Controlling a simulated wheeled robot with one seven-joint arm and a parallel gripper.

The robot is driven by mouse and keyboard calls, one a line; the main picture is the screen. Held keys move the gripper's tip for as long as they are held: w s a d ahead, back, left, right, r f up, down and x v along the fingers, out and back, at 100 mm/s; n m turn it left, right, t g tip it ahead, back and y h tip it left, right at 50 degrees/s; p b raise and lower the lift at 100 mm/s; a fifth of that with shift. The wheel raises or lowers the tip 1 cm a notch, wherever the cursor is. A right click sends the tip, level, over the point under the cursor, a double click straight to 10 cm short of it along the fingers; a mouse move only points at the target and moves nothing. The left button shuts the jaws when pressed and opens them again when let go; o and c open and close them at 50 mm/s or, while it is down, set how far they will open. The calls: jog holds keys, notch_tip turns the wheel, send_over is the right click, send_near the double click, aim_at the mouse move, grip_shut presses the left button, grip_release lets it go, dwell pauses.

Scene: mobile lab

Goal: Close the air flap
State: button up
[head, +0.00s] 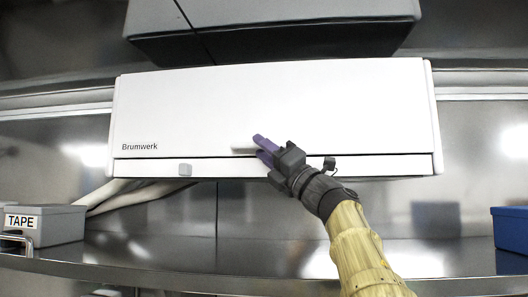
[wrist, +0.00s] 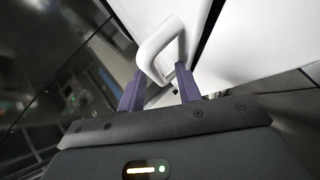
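The white Brumwerk air unit (head: 300,105) hangs on the wall in the head view. A long white flap strip (head: 230,169) runs along its lower edge, with a dark gap above it. A pale handle (head: 242,150) shows just left of my fingertips. In the wrist view the white looped handle (wrist: 160,48) stands out at the fingertips. My gripper (head: 261,147) has its purple fingers apart, and it also shows in the wrist view (wrist: 160,80). The handle's near end lies between or just past the tips; I cannot tell whether they touch it.
Below is a metal shelf (head: 200,258) with a grey TAPE box (head: 45,224) at the left and a blue bin (head: 510,227) at the right. White hoses (head: 130,195) run under the unit. A grey cabinet (head: 270,30) hangs above.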

jog(key=b+v, duration=1.1)
jog(key=v, duration=0.6)
jog(key=shift+d, duration=0.1)
jog(key=shift+w, duration=0.15)
